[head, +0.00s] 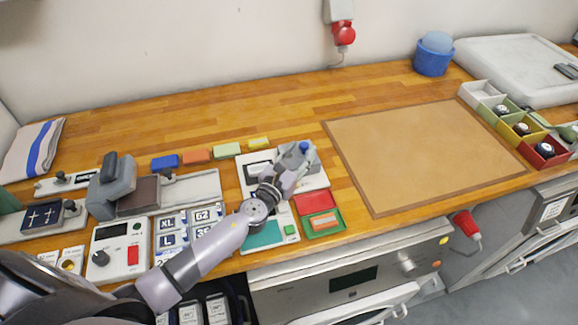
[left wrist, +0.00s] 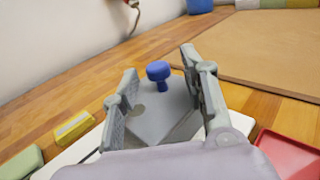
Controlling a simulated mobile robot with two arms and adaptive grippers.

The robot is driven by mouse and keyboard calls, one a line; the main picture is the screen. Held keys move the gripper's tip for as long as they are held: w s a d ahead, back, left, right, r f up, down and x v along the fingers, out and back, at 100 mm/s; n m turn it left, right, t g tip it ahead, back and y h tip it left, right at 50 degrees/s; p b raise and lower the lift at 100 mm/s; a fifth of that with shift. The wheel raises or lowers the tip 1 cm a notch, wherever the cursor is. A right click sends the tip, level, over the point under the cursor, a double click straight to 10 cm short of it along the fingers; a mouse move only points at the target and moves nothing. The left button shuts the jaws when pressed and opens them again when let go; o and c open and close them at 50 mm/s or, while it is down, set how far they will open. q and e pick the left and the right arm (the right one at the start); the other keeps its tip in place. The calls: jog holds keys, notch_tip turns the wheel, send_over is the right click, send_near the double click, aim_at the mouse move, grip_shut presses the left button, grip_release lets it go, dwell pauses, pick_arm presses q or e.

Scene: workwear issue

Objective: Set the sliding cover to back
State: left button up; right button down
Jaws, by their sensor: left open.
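The sliding cover (left wrist: 165,115) is a grey plate with a blue knob (left wrist: 158,72) standing on it. In the head view the blue knob (head: 304,147) shows at the far part of a white panel (head: 312,182). My left gripper (head: 296,160) is open over the cover. In the left wrist view its two fingers (left wrist: 160,65) stand to the left and right of the knob with gaps; I cannot tell whether the knob is fully between them. The gripper and wrist hide much of the cover and its track. My right gripper is out of view.
Size-label tiles (head: 205,215) and a grey device (head: 112,190) stand to the left. The bench behind is clear.

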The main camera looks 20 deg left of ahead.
pick_arm(q)
jog(key=s, duration=0.5)
jog(key=s+a, duration=0.1)
jog(key=s, duration=0.2)
jog(key=shift+a, duration=0.1)
